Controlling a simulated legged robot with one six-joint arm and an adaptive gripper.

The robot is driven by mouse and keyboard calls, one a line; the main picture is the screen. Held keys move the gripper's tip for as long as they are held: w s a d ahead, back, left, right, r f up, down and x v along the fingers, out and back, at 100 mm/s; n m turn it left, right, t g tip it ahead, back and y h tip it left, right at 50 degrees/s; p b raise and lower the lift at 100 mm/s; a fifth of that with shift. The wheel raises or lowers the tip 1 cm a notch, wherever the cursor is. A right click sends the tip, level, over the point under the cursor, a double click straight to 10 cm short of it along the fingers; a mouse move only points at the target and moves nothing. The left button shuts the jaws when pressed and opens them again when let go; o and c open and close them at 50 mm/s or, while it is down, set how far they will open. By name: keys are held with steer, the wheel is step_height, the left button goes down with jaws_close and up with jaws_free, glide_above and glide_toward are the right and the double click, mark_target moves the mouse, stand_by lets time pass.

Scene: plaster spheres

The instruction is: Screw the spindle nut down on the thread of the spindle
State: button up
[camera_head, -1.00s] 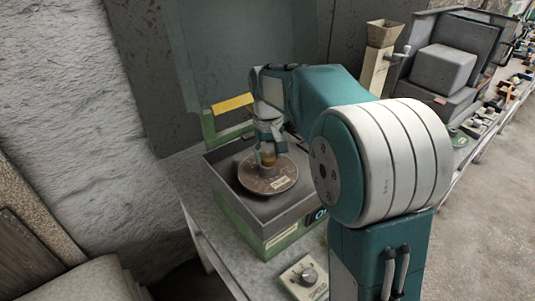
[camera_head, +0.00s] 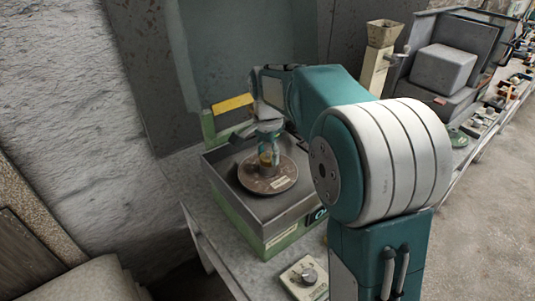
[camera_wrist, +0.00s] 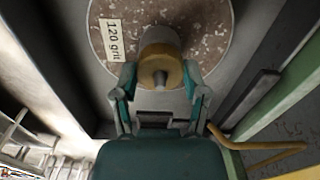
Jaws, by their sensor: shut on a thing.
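The brass-coloured spindle nut (camera_wrist: 159,57) sits around the spindle (camera_wrist: 160,78), whose grey end stands out of its middle in the wrist view. The nut is over the centre of a round speckled disc (camera_wrist: 215,30) with a "120 grit" label (camera_wrist: 111,39). My gripper (camera_wrist: 160,72) has one finger on each side of the nut and is shut on it. In the head view, my gripper (camera_head: 268,152) points down at the middle of the disc (camera_head: 283,182). The nut (camera_head: 265,160) shows only partly between the fingers; the thread is hidden.
The disc lies inside a grey, open-topped machine housing (camera_head: 300,212) on a bench. A yellow-topped green bracket (camera_head: 232,103) rises behind it. A control box with a knob (camera_head: 305,277) stands in front. A hopper (camera_head: 381,33) and grey machine (camera_head: 443,70) are to the right.

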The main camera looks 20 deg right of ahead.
steer(key=m, duration=0.3)
steer(key=shift+f+m, duration=0.1)
steer(key=shift+m, duration=0.3)
steer(key=o, duration=1.4)
steer(key=shift+c, duration=0.2)
steer(key=shift+c, duration=0.4)
steer(key=shift+c, duration=1)
